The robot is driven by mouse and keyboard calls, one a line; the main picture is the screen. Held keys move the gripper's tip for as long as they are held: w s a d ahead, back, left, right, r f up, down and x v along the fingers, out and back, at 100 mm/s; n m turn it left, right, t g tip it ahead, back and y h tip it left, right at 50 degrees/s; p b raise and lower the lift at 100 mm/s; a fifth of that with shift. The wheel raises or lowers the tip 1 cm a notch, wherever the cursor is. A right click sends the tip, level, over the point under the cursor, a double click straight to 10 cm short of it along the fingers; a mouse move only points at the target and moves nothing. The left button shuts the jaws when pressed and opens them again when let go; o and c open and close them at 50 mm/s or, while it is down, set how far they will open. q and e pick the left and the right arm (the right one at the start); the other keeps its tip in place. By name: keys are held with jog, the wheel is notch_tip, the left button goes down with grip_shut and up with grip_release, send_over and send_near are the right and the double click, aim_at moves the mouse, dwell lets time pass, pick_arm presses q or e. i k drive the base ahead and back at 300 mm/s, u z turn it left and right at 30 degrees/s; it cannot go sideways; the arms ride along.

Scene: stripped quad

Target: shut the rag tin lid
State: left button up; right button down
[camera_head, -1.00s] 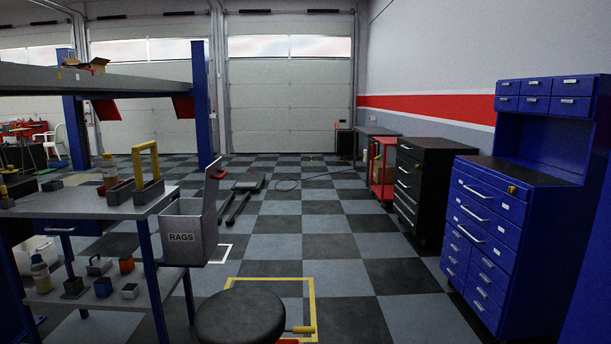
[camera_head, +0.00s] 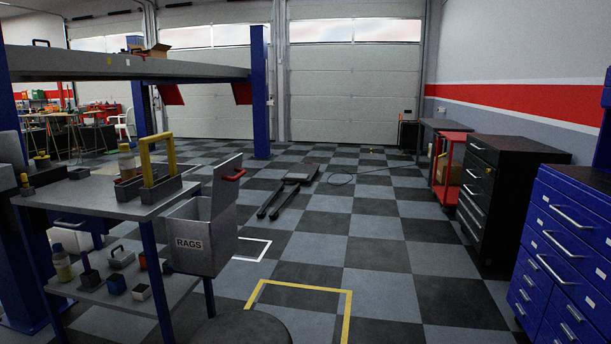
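The rag tin (camera_head: 196,240) is a grey metal box labelled RAGS, fixed at the right end of the workbench. Its lid (camera_head: 226,187) stands open and upright at the tin's right side. A red handle (camera_head: 234,175) is on the lid near its top. Neither of my grippers shows in the head view.
The grey workbench (camera_head: 100,203) on the left carries a yellow-handled tray (camera_head: 160,187) and a bottle (camera_head: 127,160). A dark round stool (camera_head: 245,329) stands in front, close to the tin. Blue drawers (camera_head: 560,240) are at the right. The checkered floor between is mostly clear.

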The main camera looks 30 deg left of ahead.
aim_at(227, 178)
jog(key=i, duration=3.2)
jog(key=u, duration=3.8)
